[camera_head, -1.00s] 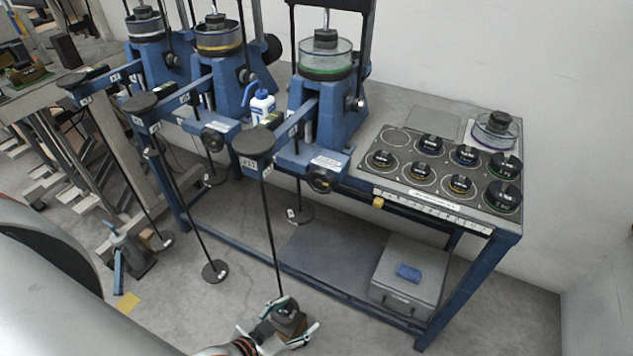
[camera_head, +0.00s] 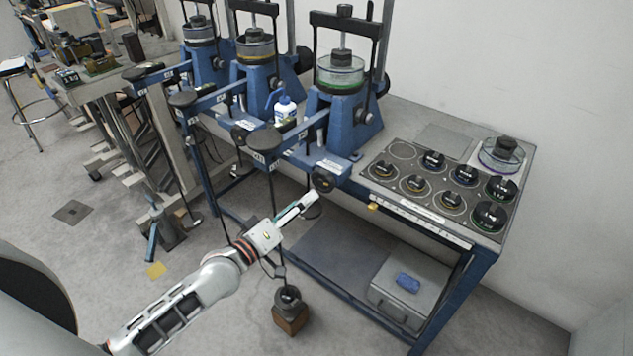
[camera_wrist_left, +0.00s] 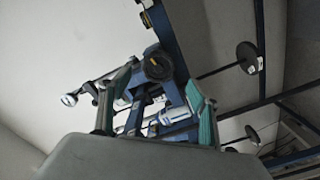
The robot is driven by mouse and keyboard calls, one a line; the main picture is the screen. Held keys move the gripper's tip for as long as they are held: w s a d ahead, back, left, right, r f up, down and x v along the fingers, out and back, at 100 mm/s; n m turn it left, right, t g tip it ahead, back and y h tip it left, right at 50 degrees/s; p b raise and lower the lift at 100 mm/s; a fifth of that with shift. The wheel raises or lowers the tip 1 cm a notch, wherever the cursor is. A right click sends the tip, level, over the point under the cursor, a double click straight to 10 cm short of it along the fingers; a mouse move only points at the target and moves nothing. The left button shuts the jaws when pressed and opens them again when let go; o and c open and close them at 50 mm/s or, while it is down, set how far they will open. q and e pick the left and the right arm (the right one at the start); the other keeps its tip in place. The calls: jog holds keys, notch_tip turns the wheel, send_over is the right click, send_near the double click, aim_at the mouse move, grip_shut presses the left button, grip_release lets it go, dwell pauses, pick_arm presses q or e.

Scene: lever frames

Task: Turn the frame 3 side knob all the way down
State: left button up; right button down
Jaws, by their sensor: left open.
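The nearest blue lever frame (camera_head: 345,125) carries a clear dish with a green band. A round dark knob (camera_head: 323,181) sits at the front end of its lower blue block, and a smaller dark knob (camera_head: 363,117) is on its side. I cannot read which frame is number 3. My left gripper (camera_head: 309,203) is open, just below and left of the front knob in the head view. In the left wrist view, a round dark knob (camera_wrist_left: 157,66) shows beyond the gap between my teal-edged fingers (camera_wrist_left: 150,95), apparently apart from them. My right gripper is out of view.
A lever (camera_head: 264,140) and its hanging rod cross beside my left arm. The bench top (camera_head: 412,131) holds several black-capped dishes. A grey case (camera_head: 400,300) is on the lower shelf.

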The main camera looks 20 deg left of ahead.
aim_at(320, 183)
pick_arm(q)
jog(key=b+x, duration=0.1)
jog(key=x, duration=0.4)
jog(key=b+x, duration=0.2)
jog(key=x, duration=0.3)
jog(key=shift+w+a+r, duration=0.1)
jog(key=shift+a+r, duration=0.1)
jog(key=shift+a, duration=0.05)
jog(key=c, duration=1.2)
jog(key=shift+c, duration=1.2)
